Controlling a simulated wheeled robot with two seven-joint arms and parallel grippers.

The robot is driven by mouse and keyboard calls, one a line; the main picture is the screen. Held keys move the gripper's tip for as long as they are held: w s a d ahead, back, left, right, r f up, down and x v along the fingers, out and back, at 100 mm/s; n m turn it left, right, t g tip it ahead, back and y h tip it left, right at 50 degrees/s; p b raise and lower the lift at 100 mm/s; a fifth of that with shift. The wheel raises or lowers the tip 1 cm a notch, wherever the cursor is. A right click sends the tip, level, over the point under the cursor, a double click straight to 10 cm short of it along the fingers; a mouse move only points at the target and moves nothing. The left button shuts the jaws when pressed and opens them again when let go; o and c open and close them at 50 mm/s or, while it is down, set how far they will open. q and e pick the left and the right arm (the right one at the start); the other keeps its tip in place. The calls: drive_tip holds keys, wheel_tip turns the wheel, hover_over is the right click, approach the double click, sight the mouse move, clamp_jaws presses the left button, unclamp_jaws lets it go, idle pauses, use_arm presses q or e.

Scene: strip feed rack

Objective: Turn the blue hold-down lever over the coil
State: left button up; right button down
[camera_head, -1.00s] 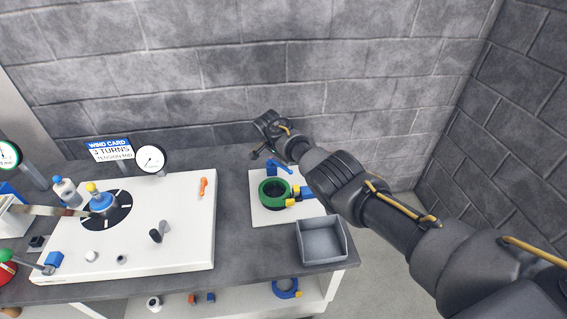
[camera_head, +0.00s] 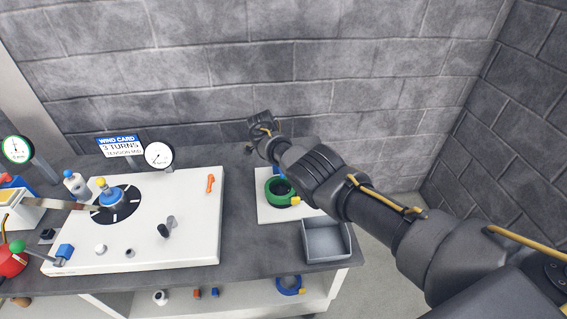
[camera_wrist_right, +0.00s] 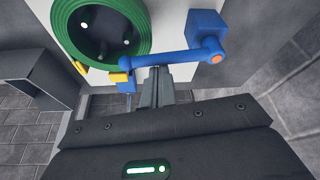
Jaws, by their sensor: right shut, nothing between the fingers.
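The green coil (camera_head: 277,189) lies on a white plate (camera_head: 270,211) on the bench and also shows in the wrist view (camera_wrist_right: 62,30). In the wrist view the blue hold-down lever (camera_wrist_right: 170,59) runs left from its blue block (camera_wrist_right: 206,24), its left end beside the coil's edge. In the head view my arm mostly hides the lever. My right gripper (camera_wrist_right: 158,76) is shut and empty, fingertips close to the middle of the lever arm; I cannot tell whether they touch. My left gripper is not in view.
A grey open bin (camera_head: 327,241) stands in front of the white plate. A white winding board (camera_head: 190,235) with knobs and an orange handle (camera_head: 210,183) is to the left. A gauge (camera_head: 159,155) and a card stand behind it. Brick walls close off the back and right.

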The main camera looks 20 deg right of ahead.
idle(0.6)
wheel_tip(320, 180, up, 10)
drive_tip(key=p, duration=0.3)
drive_tip(key=shift+d, duration=0.2)
idle(0.4)
